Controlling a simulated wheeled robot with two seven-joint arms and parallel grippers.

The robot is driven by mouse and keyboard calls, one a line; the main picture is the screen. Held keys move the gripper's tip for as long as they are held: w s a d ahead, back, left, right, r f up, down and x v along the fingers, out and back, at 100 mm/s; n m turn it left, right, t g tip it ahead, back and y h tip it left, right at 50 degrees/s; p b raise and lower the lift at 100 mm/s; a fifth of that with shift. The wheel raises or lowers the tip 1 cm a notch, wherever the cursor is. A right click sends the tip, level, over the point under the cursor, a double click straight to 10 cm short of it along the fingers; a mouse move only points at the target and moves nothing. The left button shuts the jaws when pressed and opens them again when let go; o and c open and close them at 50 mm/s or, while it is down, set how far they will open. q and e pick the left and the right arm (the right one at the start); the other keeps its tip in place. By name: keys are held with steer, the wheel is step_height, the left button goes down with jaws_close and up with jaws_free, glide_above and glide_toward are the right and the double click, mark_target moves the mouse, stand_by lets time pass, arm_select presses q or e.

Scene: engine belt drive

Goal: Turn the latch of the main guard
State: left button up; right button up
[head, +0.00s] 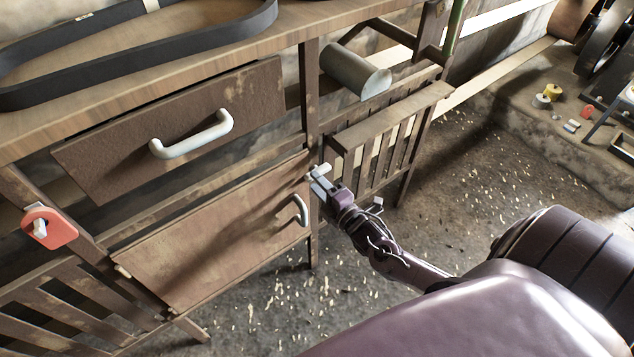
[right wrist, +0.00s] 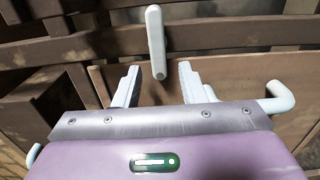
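The latch (right wrist: 156,42) is a pale grey bar. In the right wrist view it stands upright in front of dark wooden rails, just beyond the fingertips and in line with the gap between them. In the head view a pale piece by the post (head: 311,110) is crowded by the fingers, so latch and fingers are hard to separate. My right gripper (head: 319,182) is at the upper right corner of a brown lower panel (head: 215,235) with a pale handle (head: 302,210). In the right wrist view its fingers (right wrist: 157,76) are apart, with nothing between them. My left gripper is not in view.
Above is a drawer (head: 185,125) with a pale handle, under a worktop carrying a black belt (head: 140,55). A slatted frame (head: 390,140) stands right of the post. A red tag-like piece (head: 55,228) is on the left post. The floor (head: 480,180) is strewn with chips.

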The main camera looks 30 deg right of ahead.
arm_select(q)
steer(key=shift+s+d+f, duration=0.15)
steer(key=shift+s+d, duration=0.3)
arm_select(e)
steer(key=s, duration=0.6)
steer(key=shift+s+d, duration=0.3)
steer(key=shift+s, duration=0.1)
